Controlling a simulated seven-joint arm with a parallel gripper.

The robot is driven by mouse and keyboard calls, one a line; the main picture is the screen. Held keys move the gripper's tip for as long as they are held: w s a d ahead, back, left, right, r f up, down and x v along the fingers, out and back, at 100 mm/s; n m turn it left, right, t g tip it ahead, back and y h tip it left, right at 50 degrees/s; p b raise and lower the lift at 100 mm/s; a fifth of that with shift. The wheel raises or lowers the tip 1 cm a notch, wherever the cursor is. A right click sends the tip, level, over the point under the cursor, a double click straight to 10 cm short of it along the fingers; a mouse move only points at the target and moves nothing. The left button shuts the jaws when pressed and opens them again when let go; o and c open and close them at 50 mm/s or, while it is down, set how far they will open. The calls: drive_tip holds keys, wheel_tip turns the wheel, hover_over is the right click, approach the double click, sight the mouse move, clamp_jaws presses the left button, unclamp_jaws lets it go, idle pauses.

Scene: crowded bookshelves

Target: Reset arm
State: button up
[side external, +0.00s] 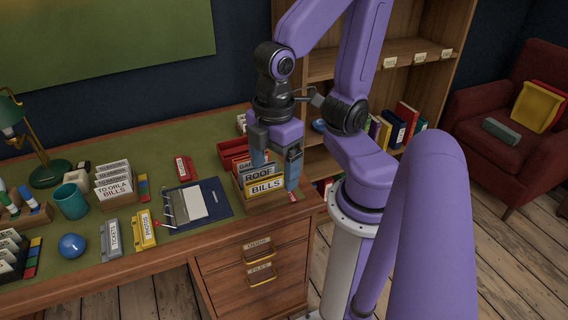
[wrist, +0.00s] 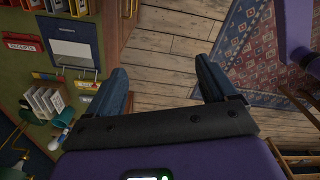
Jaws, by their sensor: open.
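My gripper (side external: 276,176) is open, its two blue fingers pointing down near the desk's right end. In the side view the fingers overlap a wooden box of labelled cards (side external: 266,200) reading ROOF and BILLS; I cannot tell the height between them. The wrist view shows the gripper (wrist: 160,68) with nothing between its fingers, only plank floor beyond.
The desk (side external: 120,262) holds a blue clipboard (side external: 217,192), a teal cup (side external: 71,201), a blue ball (side external: 72,245), a green lamp (side external: 48,174) and card holders (side external: 115,184). A bookshelf (side external: 405,48) stands behind my arm. A red armchair (side external: 490,95) is at right.

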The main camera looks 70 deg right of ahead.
drive_tip(key=shift+s+d+f+m, duration=0.15)
drive_tip(key=shift+s+d+m, duration=0.25)
drive_tip(key=shift+s, duration=0.45)
